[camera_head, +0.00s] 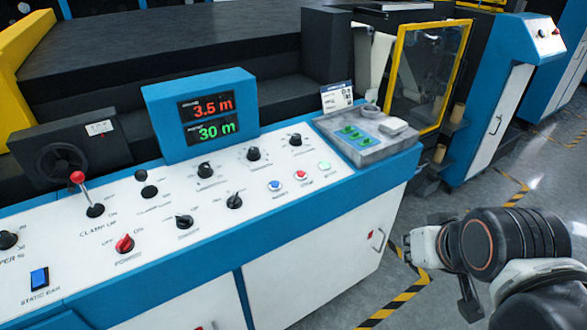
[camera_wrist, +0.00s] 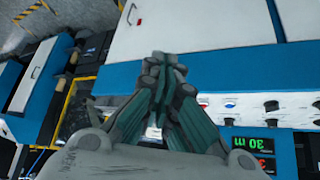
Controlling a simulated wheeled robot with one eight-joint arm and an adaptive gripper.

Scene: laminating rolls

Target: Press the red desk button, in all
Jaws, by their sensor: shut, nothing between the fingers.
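My gripper (camera_head: 408,248) is shut and empty, right of the cabinet front and well apart from the red button.
A display box (camera_head: 201,115) reading 3.5 m and 30 m stands on the panel. Several black knobs and a red-tipped lever (camera_head: 85,190) surround the buttons. A grey tray (camera_head: 350,155) with small items is at the panel's right end. The floor right of the cabinet is open.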

